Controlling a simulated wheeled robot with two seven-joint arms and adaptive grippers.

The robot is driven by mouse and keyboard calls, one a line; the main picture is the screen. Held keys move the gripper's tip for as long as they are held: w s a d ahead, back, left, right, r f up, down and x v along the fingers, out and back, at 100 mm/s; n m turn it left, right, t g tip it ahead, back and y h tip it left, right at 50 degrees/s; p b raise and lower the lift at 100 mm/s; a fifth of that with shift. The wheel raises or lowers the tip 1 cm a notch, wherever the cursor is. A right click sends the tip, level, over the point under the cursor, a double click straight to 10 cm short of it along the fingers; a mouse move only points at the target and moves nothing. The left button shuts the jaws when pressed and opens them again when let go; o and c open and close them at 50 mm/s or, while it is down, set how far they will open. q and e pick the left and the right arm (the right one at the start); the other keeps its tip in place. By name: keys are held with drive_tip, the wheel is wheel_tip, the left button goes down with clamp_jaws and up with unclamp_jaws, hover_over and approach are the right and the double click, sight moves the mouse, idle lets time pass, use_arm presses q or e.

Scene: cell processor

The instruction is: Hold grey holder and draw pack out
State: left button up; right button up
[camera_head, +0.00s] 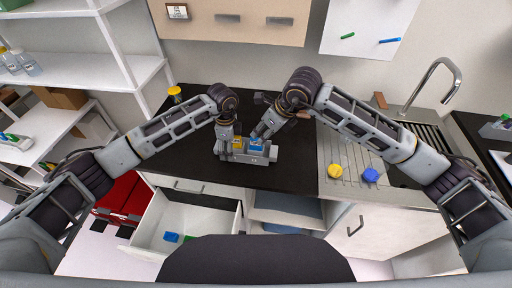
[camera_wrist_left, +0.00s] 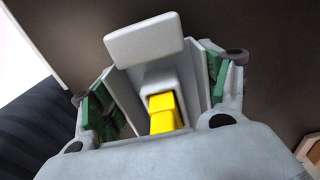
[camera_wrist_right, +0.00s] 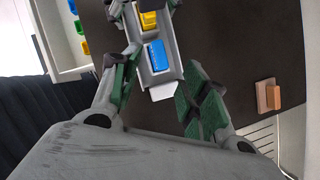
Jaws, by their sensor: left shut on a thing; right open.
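The grey holder (camera_head: 262,159) sits on the black counter, with a yellow pack (camera_head: 238,143) in its left part and a blue pack (camera_head: 256,145) to the right. My left gripper (camera_head: 225,148) is shut on the holder's left end; the left wrist view shows its green pads on both sides of the holder (camera_wrist_left: 143,46), with the yellow pack (camera_wrist_left: 162,114) between. My right gripper (camera_head: 258,136) is open over the holder's right part. In the right wrist view its pads stand apart to either side of the holder's end, near the blue pack (camera_wrist_right: 158,56).
A drawer (camera_head: 185,218) below the counter is open, with blue and green pieces inside. A yellow piece (camera_head: 335,170) and a blue piece (camera_head: 371,175) lie on the drainer by the sink. A wooden block (camera_wrist_right: 267,96) lies right of the holder.

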sight(257, 139)
drive_tip(key=shift+x, duration=3.75)
drive_tip(key=shift+r, duration=0.1)
clamp_jaws()
